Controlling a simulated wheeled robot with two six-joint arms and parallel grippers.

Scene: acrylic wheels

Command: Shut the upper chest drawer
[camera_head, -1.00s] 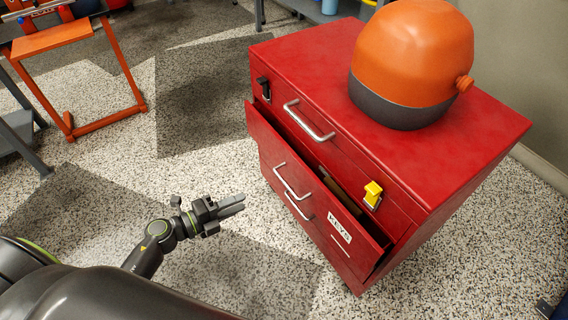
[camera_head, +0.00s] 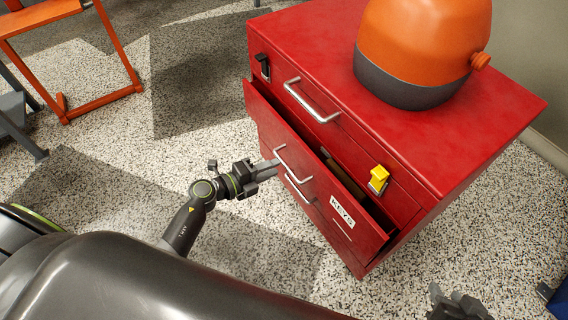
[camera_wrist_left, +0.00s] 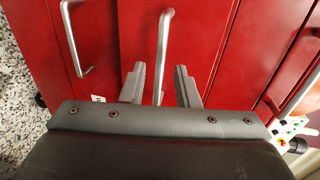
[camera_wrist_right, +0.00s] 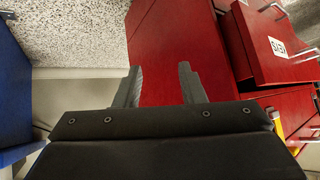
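The red chest (camera_head: 440,150) has an open drawer labelled KEYS (camera_head: 342,212), pulled out below a closed top drawer (camera_head: 335,130). The open drawer has a metal handle (camera_head: 290,165). My left gripper (camera_head: 272,167) is at the open drawer's front, near its handle. In the left wrist view its fingers (camera_wrist_left: 160,85) are apart, with a metal handle (camera_wrist_left: 163,40) between them in the picture; contact cannot be told. My right gripper (camera_head: 460,305) is at the bottom right. In the right wrist view its fingers (camera_wrist_right: 160,88) are apart and empty, facing the chest's red side (camera_wrist_right: 175,50).
An orange and grey rounded container (camera_head: 420,50) stands on the chest top. Another drawer with a handle (camera_head: 298,192) is lower down. An orange frame (camera_head: 75,60) stands at left. Speckled floor is free between.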

